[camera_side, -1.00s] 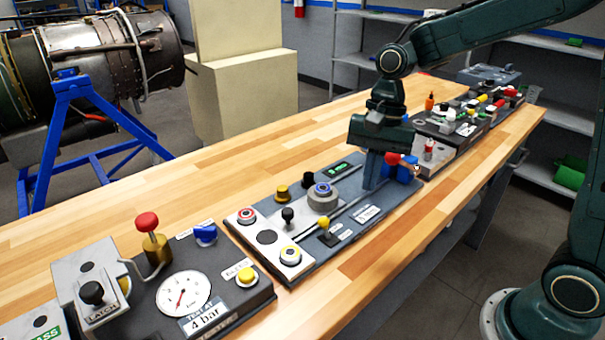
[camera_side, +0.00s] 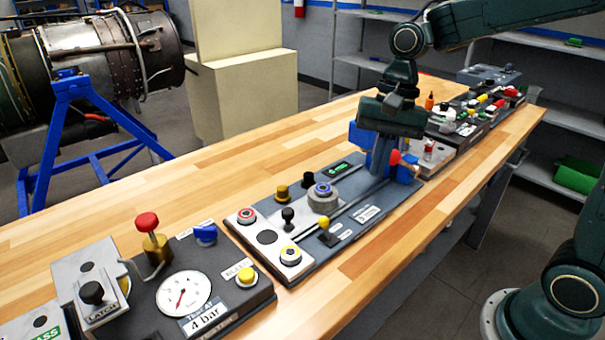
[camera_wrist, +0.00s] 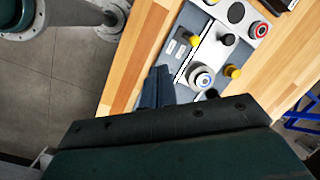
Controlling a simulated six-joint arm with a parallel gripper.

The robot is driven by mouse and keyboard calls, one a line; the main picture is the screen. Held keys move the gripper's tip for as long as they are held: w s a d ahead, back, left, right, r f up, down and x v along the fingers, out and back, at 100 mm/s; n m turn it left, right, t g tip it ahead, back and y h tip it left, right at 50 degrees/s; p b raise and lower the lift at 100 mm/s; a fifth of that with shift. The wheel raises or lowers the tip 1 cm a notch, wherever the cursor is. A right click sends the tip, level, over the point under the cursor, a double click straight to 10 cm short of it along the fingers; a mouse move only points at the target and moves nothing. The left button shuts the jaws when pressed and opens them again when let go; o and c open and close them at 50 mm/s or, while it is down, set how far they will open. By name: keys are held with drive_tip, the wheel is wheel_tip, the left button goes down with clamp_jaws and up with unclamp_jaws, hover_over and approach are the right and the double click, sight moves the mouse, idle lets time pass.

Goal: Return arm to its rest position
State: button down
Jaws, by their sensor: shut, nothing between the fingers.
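My gripper (camera_side: 378,172) hangs over the far end of the middle control panel (camera_side: 345,240) in the side view, fingers pointing down. The fingers are together with nothing between them. A red knob (camera_side: 395,157) and blue parts (camera_side: 405,174) show beside and behind the fingers; I cannot tell the exact gap to them. In the wrist view the dark blue fingers (camera_wrist: 157,88) point at the grey panel (camera_wrist: 186,45), next to the round grey dial (camera_wrist: 201,77).
The near panel (camera_side: 262,292) carries a gauge, a red-topped lever and a yellow button. Further panels (camera_side: 440,155) with coloured knobs stand beyond my gripper. The wooden bench (camera_side: 120,215) is clear behind the panels. A turbine on a blue stand (camera_side: 75,110) is at left.

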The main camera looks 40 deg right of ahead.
drive_tip(key=s+d+r+n+t+h, duration=0.1)
drive_tip(key=s+r+n+t, duration=0.1)
drive_tip(key=s+n, duration=0.3)
drive_tip(key=s+d+r+n+t+h, duration=0.1)
drive_tip(key=s+n, duration=0.4)
drive_tip(key=s, duration=0.5)
drive_tip(key=d+r+t, duration=0.1)
drive_tip(key=t, duration=0.1)
drive_tip(key=shift+s+t, duration=0.3)
drive_tip(key=shift+s, duration=0.1)
